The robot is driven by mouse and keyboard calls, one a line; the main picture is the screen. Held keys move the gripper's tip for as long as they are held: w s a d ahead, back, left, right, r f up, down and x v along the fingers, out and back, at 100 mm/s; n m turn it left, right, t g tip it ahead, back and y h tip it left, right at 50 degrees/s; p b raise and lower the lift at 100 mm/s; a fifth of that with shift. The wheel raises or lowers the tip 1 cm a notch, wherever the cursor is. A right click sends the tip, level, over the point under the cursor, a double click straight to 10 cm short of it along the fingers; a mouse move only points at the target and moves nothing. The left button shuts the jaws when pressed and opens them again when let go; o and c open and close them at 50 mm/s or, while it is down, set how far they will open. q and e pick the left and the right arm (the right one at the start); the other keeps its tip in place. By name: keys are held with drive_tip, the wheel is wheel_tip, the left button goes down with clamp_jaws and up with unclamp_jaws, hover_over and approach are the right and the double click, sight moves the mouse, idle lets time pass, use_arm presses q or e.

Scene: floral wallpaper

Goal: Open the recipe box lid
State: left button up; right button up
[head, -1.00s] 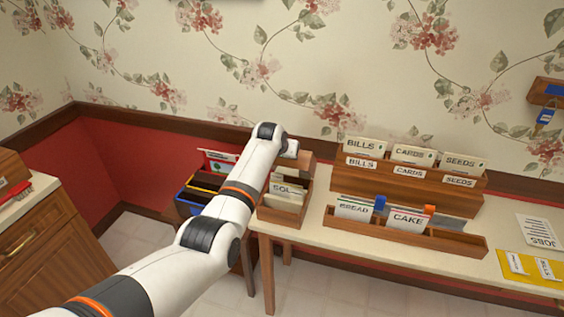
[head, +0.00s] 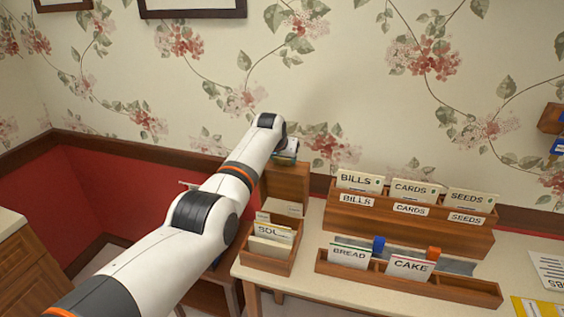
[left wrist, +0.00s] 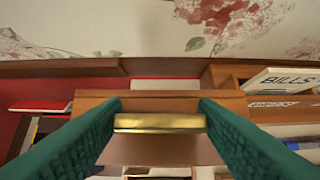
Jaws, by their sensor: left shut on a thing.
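The wooden recipe box (head: 268,262) stands at the left end of the cream table. Its front cards, marked "SOU…" in part (head: 270,240), show in the open box. The lid (head: 288,184) stands raised, about upright, behind the cards. My left gripper (head: 286,152) is at the lid's top edge. In the left wrist view, its green fingers (left wrist: 160,122) are on either side of the lid's brass strip (left wrist: 158,126), shut on it. The fingertips are partly hidden by my wrist in the head view. My right gripper is not in view.
A tiered wooden holder (head: 405,228) with BILLS, CARDS and SEEDS cards stands right of the box. A low tray (head: 450,287) with BREAD and CAKE cards is in front of it. The papered wall (head: 340,90) is close behind the lid.

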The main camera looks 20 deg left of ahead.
use_arm(q)
drive_tip(key=shift+w+r, duration=0.2)
drive_tip(key=shift+w, duration=0.3)
drive_tip(key=o, duration=1.4)
drive_tip(key=shift+f, duration=0.1)
drive_tip(key=shift+s, duration=0.15)
drive_tip(key=shift+v, duration=1.1)
drive_tip(key=b+v, duration=0.2)
drive_tip(key=v, duration=0.7)
drive_tip(key=shift+s+r, duration=0.2)
drive_tip(key=shift+r, duration=0.2)
